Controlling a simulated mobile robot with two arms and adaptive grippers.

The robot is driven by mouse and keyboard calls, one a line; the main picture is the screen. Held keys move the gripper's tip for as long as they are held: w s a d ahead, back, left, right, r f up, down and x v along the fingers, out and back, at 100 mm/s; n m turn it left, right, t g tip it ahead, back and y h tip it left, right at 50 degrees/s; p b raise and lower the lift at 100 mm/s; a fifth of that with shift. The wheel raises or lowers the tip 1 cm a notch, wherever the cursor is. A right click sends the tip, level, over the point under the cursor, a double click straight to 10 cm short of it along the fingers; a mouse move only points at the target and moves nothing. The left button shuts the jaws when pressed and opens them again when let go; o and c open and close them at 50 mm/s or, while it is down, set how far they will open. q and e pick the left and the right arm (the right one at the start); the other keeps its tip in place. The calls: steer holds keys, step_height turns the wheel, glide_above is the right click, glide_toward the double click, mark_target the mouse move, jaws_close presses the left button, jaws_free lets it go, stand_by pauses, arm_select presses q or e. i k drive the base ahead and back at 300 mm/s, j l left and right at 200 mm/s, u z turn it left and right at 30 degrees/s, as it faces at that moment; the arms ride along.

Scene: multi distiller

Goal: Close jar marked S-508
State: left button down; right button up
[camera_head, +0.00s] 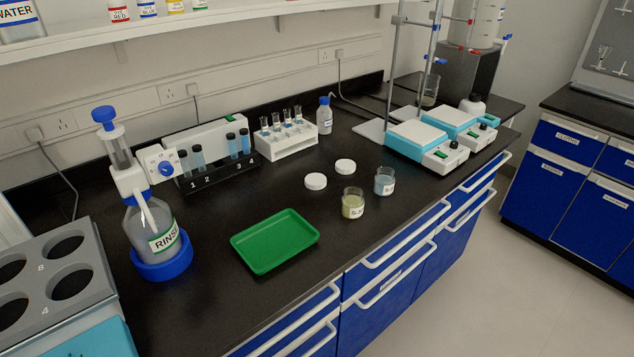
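Two small open glass jars stand upright near the front edge of the black bench. The nearer jar (352,204) holds yellow-green contents and has a white label, too small to read with certainty. The other jar (384,181) holds blue-grey contents, and its label is also unreadable. Two white round lids lie flat on the bench behind them: one lid (316,182) to the left and one lid (345,167) further back. The lids are apart from the jars. Neither of my grippers shows in the head view.
A green tray (275,241) lies left of the jars. A rinse bottle (150,225), a tube rack (287,140), a blue-capped bottle (325,116) and hotplates (425,140) stand around. Bench is clear between tray and jars.

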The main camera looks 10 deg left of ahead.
mark_target(353, 201)
steer(key=i+l+u, duration=0.2)
steer(key=l, duration=0.25)
steer(key=i+l+u, duration=0.15)
steer(key=l, duration=0.4)
steer(key=i+l+u, duration=0.2)
steer(key=l, duration=0.3)
steer(key=i+l+u, duration=0.2)
steer(key=l, duration=0.4)
steer(key=i+l+u, duration=0.2)
steer(key=l, duration=0.35)
steer(key=l+u, duration=0.15)
steer(key=l, duration=0.4)
